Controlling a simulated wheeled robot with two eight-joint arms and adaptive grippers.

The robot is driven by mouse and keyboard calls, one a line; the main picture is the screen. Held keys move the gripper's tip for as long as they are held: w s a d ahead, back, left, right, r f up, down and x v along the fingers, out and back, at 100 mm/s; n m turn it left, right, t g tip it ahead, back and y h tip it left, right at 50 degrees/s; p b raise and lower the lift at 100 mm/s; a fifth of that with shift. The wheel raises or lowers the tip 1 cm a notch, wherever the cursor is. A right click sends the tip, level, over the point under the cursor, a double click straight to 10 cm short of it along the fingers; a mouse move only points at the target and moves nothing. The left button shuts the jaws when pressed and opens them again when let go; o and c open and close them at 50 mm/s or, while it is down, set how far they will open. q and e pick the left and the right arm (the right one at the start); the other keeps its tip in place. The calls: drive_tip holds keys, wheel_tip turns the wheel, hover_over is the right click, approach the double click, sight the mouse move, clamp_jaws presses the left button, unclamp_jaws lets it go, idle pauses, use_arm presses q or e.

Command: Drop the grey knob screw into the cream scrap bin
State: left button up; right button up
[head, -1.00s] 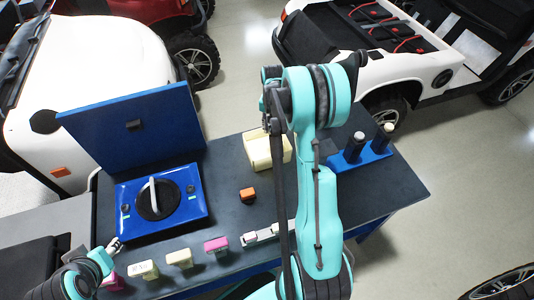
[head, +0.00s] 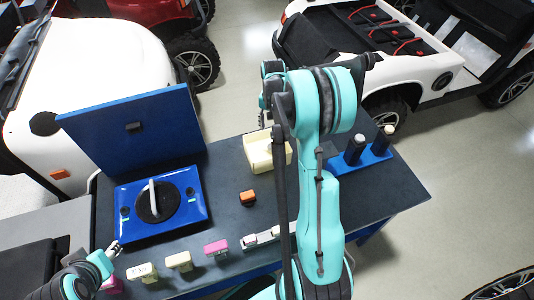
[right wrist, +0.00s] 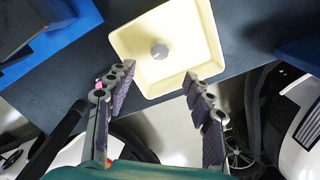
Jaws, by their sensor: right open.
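The cream scrap bin (head: 258,152) stands on the dark table, partly hidden behind my right arm in the head view. In the right wrist view the bin (right wrist: 203,62) is seen from above. The grey knob screw (right wrist: 159,50) shows inside the bin's walls, apart from both fingers. My right gripper (right wrist: 160,73) is open and empty, its fingertips over the near side of the bin. My left gripper (head: 115,247) is at the table's left front, near a pink block; its jaws are too small to judge.
A blue tester case (head: 190,225) with raised lid stands at the left. A blue holder (head: 375,158) with two dark posts stands at the right.

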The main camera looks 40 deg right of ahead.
wheel_tip(320, 180, up, 9)
drive_tip(key=shift+f, duration=0.1)
idle(0.4)
drive_tip(key=s+a+r+n+t+b, duration=0.1)
drive_tip(key=s+a+n+t+b, duration=0.15)
drive_tip(key=a, duration=0.45)
drive_tip(key=s+a+r+n+t+b, duration=0.1)
drive_tip(key=s+a+n+b, duration=0.2)
drive_tip(key=a, duration=0.5)
drive_tip(key=s+a+f+n+t+b, duration=0.3)
drive_tip(key=s+a+f+n, duration=0.2)
drive_tip(key=s+a, duration=0.6)
drive_tip(key=shift+s+f+t, duration=0.15)
drive_tip(key=shift+f+t, duration=0.2)
drive_tip(key=shift+f, duration=0.3)
